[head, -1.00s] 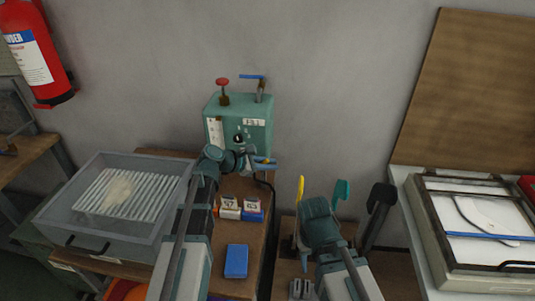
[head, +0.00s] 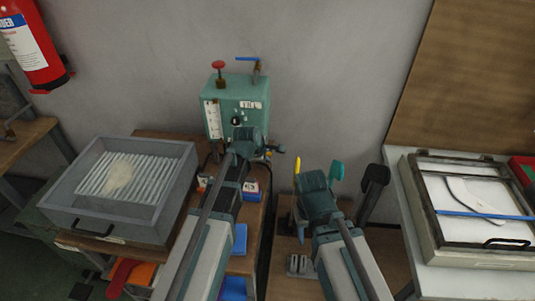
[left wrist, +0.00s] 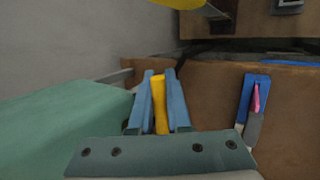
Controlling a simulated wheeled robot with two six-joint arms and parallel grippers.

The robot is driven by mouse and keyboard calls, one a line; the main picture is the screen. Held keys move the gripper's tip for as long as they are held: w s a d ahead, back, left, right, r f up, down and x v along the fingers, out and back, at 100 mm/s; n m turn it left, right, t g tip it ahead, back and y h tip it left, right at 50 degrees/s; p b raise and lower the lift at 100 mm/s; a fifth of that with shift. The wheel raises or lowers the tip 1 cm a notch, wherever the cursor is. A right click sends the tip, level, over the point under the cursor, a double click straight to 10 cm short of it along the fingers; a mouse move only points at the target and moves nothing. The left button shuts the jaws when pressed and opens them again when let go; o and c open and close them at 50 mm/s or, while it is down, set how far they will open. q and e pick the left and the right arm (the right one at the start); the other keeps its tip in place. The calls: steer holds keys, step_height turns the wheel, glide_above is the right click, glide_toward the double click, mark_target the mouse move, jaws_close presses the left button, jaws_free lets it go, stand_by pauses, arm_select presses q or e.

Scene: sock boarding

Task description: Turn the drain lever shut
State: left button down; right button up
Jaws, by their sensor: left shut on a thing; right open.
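The teal boiler box (head: 233,108) stands against the wall with a gauge on its front. My left gripper (head: 271,149) is at its right front. In the left wrist view, its two blue fingers (left wrist: 160,90) are shut on a slim yellow lever (left wrist: 160,112), the drain lever as far as I can tell. The lever lies lengthwise between the fingers; its pivot is hidden. The boiler's green side (left wrist: 60,125) is left of the fingers. My right gripper (head: 315,182) is over the lower bench on the right; its fingers are hidden by my wrist.
A blue lever (head: 247,59) and a red knob (head: 218,64) top the boiler. A grey tray (head: 183,180) stands at left. A yellow upright (head: 297,166), a teal one (head: 337,170) and a black paddle (head: 375,180) stand around my right gripper.

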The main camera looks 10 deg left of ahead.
arm_select(q)
steer(key=shift+a+f+y, duration=0.1)
steer(key=shift+f+y, duration=0.1)
steer(key=shift+y, duration=0.1)
steer(key=shift+s, duration=0.1)
steer(key=c, duration=1.2)
jaws_free()
steer(key=shift+o, duration=0.2)
steer(key=shift+r, duration=0.1)
steer(key=p+v, duration=1.1)
steer(key=v, duration=0.2)
steer(key=shift+s+r, duration=0.2)
steer(key=shift+r, duration=0.05)
